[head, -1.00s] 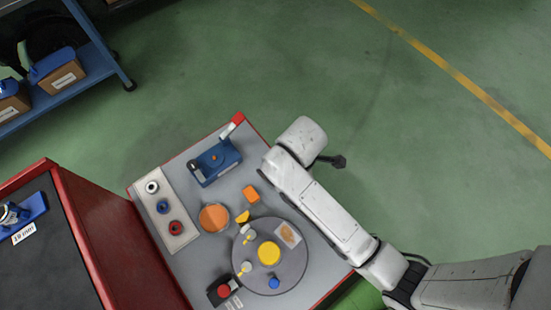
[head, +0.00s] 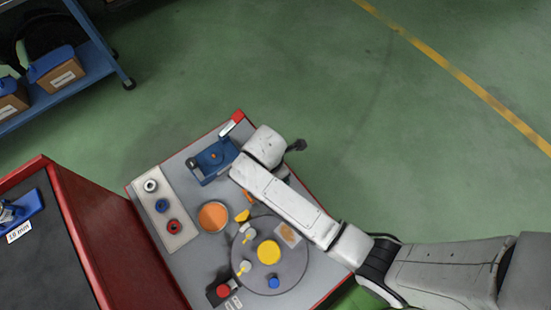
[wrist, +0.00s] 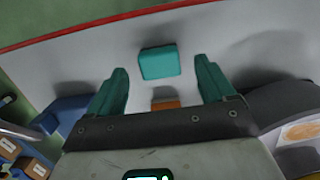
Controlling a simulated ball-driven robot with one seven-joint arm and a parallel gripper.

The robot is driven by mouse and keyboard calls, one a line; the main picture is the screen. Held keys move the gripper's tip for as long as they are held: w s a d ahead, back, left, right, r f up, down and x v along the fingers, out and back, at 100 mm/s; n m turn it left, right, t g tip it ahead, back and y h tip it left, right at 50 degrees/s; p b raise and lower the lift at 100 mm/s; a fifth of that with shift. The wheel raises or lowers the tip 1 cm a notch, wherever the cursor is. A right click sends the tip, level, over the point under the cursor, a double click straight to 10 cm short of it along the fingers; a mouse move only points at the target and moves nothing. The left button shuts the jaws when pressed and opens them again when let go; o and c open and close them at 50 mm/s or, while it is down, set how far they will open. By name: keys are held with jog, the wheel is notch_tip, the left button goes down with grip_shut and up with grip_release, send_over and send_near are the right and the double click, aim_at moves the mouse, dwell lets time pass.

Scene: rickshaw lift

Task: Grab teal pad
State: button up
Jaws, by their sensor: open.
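The teal pad (wrist: 159,63) lies on the light grey tabletop in the wrist view, near the red table edge. It is a small flat square with rounded corners. My gripper (wrist: 161,70) is open, with one teal-green finger to the left of the pad and one to the right. In the picture the pad appears centred between the fingertips and slightly beyond them. I cannot tell the height of the fingers above the table. In the head view my arm hides the pad and the fingers.
An orange block (wrist: 165,103) shows between the finger bases. A blue fixture (head: 213,158) stands at the table's far corner, close to my arm. A round grey turntable (head: 296,262) with several small parts fills the near side. A strip with rings (head: 182,230) lies left.

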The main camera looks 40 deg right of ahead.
jog(key=shift+d+f, duration=0.15)
jog(key=shift+f, duration=1.6)
jog(key=c, duration=1.1)
jog(key=shift+o, duration=0.2)
jog(key=shift+r, duration=0.15)
